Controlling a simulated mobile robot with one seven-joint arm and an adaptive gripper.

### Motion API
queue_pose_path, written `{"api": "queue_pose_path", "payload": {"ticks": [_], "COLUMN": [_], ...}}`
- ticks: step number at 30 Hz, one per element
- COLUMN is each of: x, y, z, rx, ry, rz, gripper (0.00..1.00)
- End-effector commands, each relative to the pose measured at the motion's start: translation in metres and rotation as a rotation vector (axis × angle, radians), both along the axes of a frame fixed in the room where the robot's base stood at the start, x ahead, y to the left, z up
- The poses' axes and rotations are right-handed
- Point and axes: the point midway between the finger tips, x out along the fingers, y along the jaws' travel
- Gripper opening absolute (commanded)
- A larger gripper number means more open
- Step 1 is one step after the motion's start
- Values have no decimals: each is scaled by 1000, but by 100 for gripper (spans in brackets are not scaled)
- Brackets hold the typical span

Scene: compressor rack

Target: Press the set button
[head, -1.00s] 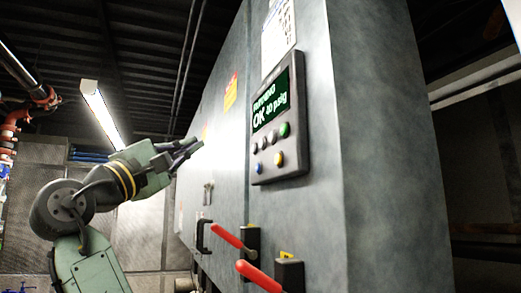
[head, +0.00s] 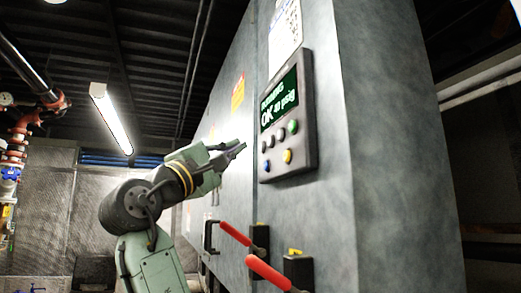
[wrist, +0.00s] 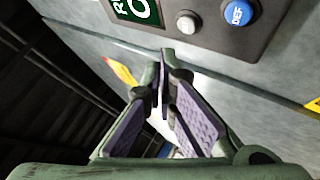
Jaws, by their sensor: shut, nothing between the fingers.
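The control panel (head: 287,118) is a dark box on the grey cabinet, with a lit green screen. Its blue button (head: 266,167) is at the lower left of the buttons. In the wrist view this blue button (wrist: 238,13) sits at the top right and bears white letters that look like SET, seen upside down. My gripper (head: 243,146) is left of the panel, near the blue button's height, and does not touch the panel. In the wrist view its fingertips (wrist: 164,56) are together and empty, to the lower left of the blue button.
A pale button (wrist: 187,22) is beside the blue one. A yellow button (head: 287,156) and several others share the panel. Red-handled levers (head: 235,234) stick out of the cabinet below. Pipes (head: 18,140) stand far left. The space in front of the panel looks free.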

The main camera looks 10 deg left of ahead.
Motion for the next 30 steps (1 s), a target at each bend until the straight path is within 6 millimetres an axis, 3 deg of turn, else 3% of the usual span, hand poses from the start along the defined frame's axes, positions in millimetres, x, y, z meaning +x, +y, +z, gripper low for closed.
{"api": "queue_pose_path", "payload": {"ticks": [8, 30], "x": [9, 10], "y": [-14, -14], "z": [0, 0], "rx": [0, 0], "ry": [-1, -1], "rz": [0, 1], "gripper": [0, 0]}}
